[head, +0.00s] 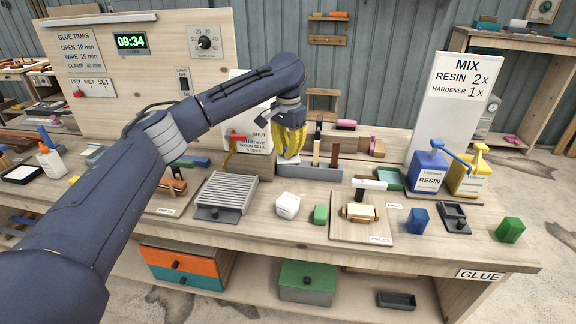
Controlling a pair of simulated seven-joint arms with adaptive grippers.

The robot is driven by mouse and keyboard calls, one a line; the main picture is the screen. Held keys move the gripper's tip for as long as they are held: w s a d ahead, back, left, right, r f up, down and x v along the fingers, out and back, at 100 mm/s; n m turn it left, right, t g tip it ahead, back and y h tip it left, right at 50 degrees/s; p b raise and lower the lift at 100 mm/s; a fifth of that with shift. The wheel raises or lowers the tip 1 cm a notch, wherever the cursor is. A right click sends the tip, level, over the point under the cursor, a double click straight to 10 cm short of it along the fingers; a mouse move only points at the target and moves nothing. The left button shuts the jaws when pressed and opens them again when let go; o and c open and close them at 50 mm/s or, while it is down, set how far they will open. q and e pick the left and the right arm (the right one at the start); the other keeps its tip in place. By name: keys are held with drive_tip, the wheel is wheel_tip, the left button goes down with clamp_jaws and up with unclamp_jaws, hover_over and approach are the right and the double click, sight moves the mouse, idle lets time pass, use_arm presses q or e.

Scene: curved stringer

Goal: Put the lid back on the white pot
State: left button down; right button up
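A small white faceted container (288,205), which looks like the white pot, stands on the bench front, right of a grey ribbed plate. I cannot make out whether its top is open, and I cannot identify a separate lid. My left gripper (290,155) has yellow fingers pointing down, behind and above the pot, near the grey tool caddy (312,173). Its fingers overlap from this angle, so I cannot tell their gap or whether anything is between them. My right gripper is out of view.
A wooden board (374,229) with a brass-coloured part is farther right. Blue resin (427,174) and yellow hardener (468,175) jugs stand at the back right.

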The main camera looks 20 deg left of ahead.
use_arm(q)
drive_tip(key=shift+r, duration=0.9)
drive_tip(key=shift+m, duration=0.7)
drive_tip(key=shift+f, duration=9.2)
drive_tip(key=shift+f, duration=0.2)
drive_tip(key=c, duration=0.9)
unclamp_jaws()
drive_tip(key=shift+r, duration=0.1)
